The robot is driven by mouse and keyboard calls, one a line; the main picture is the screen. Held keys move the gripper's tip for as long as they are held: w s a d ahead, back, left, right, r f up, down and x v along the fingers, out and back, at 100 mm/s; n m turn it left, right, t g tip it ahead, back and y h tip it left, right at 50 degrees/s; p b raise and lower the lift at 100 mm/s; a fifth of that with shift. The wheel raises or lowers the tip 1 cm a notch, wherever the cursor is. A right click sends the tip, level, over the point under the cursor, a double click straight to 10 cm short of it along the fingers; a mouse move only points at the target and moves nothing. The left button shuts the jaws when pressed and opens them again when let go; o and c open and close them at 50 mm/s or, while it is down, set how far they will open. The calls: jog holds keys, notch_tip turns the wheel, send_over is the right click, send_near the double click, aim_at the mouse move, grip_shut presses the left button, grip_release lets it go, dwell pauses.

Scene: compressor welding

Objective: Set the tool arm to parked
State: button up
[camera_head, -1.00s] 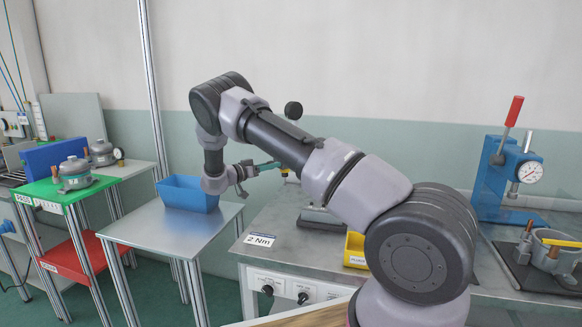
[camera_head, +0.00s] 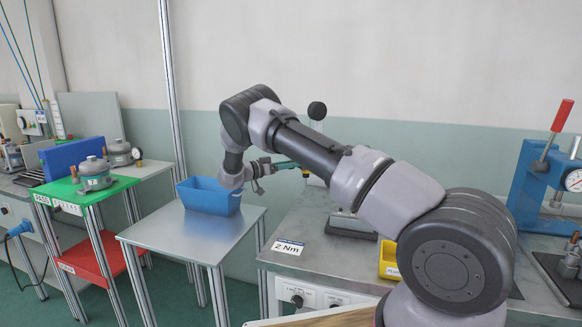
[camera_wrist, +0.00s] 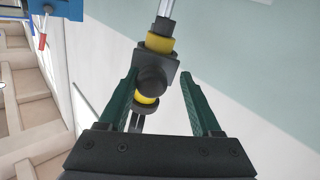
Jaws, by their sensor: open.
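The tool arm (camera_wrist: 158,45) shows in the wrist view as a black joint block with yellow collars, a silver rod and a round black knob. In the head view a black round knob (camera_head: 317,110) stands on a thin stem above the bench, beyond my arm; it seems to belong to the tool arm, whose lower part is mostly hidden. My gripper (camera_wrist: 160,78) is open, with its green fingers on either side of the knob and lower yellow collar; I cannot tell whether they touch. In the head view my gripper (camera_head: 287,165) is small beside the stem.
A blue bin (camera_head: 208,197) stands on a steel table (camera_head: 190,235) left of my gripper. A yellow bin (camera_head: 388,262) is on the bench near my arm. A blue press with a red lever (camera_head: 540,175) stands at right. A green-topped stand (camera_head: 75,190) is at left.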

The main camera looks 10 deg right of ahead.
jog(key=shift+s, duration=0.15)
jog(key=shift+a, duration=0.3)
jog(key=v, duration=1)
jog(key=shift+r, duration=0.1)
